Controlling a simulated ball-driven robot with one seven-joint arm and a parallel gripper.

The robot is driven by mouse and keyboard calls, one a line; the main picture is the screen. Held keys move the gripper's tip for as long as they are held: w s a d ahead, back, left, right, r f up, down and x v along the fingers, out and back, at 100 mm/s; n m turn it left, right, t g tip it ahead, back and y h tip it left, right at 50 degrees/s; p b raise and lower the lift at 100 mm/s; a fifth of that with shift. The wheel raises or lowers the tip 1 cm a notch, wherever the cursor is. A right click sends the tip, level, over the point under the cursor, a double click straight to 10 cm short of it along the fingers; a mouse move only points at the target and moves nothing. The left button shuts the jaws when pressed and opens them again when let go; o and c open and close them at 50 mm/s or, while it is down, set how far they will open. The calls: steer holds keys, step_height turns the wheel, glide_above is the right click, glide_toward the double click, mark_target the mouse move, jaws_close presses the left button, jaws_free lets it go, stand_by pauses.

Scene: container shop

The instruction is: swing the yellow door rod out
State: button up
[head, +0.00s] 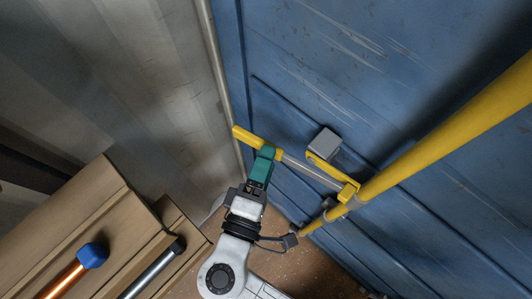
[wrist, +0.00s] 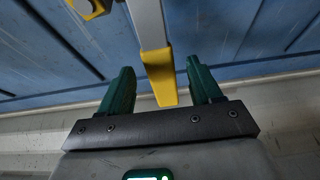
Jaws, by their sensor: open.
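The yellow door rod (head: 430,135) runs up along the blue door (head: 420,60). Its grey lever handle (head: 312,172) reaches left from the rod and has a yellow tip (head: 246,138). My gripper (head: 266,152), with teal fingers, is at the tip end of the handle. In the wrist view, the yellow tip (wrist: 160,75) lies between the two fingers of my open gripper (wrist: 160,68), with a gap on each side. A yellow catch with a grey block (head: 325,144) sits on the door beside the handle.
A wooden crate or bench (head: 100,225) stands at lower left with a blue-capped copper rod (head: 88,258) and a dark-capped grey rod (head: 160,265) on it. A grey corrugated wall (head: 130,80) is left of the door. Brown floor shows below.

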steer(key=shift+d+v, duration=0.2)
steer(key=shift+v, duration=0.8)
steer(key=shift+d+v, duration=0.2)
steer(key=shift+v, duration=0.75)
